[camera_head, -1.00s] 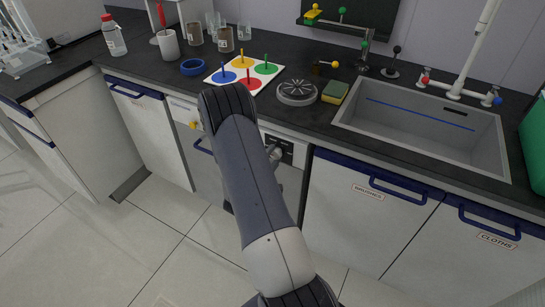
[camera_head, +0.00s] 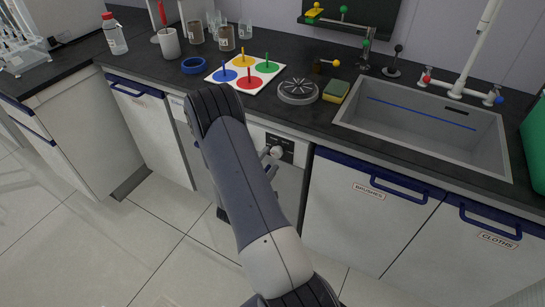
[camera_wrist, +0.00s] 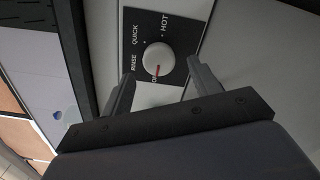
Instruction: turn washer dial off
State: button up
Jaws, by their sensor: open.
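The washer dial (camera_wrist: 158,57) is a round white knob with a red pointer mark, on a black panel (camera_wrist: 183,29) labelled QUICK, HOT and RINSE. In the wrist view the red mark points down toward a partly hidden label beginning with O. My gripper (camera_wrist: 162,82) is open, with one finger to each side and just below the dial. Nothing is between the fingers, and I see no contact with the knob.
The dark counter (camera_head: 300,118) above holds a drain-like disc (camera_head: 298,91), a sponge (camera_head: 336,91) and a colored peg board (camera_head: 245,73). A sink (camera_head: 420,115) is at right. Cabinet doors with blue handles (camera_head: 400,190) flank the washer. The floor in front is clear.

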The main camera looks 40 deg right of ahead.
aim_at(274, 154)
jog(key=v, duration=0.7)
jog(key=shift+a, duration=0.15)
jog(key=x, duration=1.1)
jog(key=shift+s, duration=0.1)
jog(key=shift+a, duration=0.1)
